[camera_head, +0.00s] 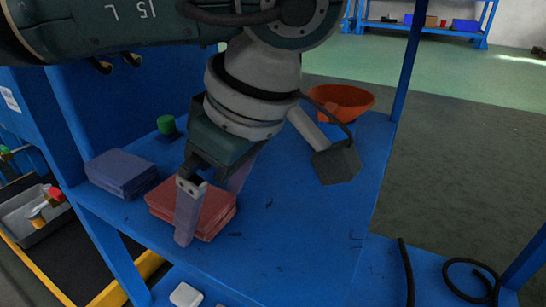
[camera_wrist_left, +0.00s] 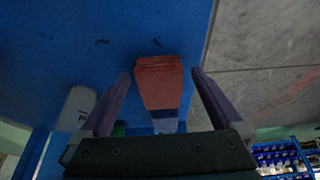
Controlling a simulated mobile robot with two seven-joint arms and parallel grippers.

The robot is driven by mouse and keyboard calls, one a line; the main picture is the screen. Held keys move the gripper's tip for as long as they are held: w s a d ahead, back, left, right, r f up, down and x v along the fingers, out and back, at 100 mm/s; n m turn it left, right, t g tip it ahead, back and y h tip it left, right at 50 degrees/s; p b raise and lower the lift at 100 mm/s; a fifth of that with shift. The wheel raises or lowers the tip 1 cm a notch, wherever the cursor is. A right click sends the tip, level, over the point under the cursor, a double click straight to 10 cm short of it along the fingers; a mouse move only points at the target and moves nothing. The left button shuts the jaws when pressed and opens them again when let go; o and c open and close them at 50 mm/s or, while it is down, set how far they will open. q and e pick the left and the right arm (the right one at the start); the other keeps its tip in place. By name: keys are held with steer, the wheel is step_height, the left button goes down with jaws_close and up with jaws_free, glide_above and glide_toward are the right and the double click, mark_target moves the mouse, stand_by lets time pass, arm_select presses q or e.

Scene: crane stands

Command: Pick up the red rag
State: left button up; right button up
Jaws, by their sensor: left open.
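The red rag (camera_head: 218,218) is a folded, layered stack lying on the blue shelf near its front edge. My left gripper (camera_head: 209,214) is open and points down over it, with one finger in front of the rag and the other behind it. The near finger and the gripper body hide part of the rag. In the left wrist view the red rag (camera_wrist_left: 160,84) appears between the two spread fingers of the left gripper (camera_wrist_left: 160,74), with gaps on both sides. Whether the fingers touch the rag cannot be told. My right gripper is not in view.
A folded blue-purple rag (camera_head: 121,173) lies left of the red one. A green-topped object (camera_head: 166,125) stands behind it, and an orange bowl (camera_head: 341,99) at the back right. The blue shelf (camera_head: 300,225) is clear to the right; a blue post (camera_head: 407,65) rises at its back corner.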

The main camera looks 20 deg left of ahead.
arm_select(q)
steer(key=a, duration=0.1)
steer(key=a+b, duration=0.1)
steer(key=a, duration=0.3)
steer(key=shift+w+a+f+b, duration=0.1)
steer(key=shift+w+b, duration=0.15)
steer(key=shift+b, duration=0.05)
steer(key=shift+a+f+b, duration=0.15)
steer(key=shift+f+b, duration=0.35)
steer(key=shift+b, duration=0.05)
steer(key=shift+c, duration=0.5)
steer(key=c, duration=1.2)
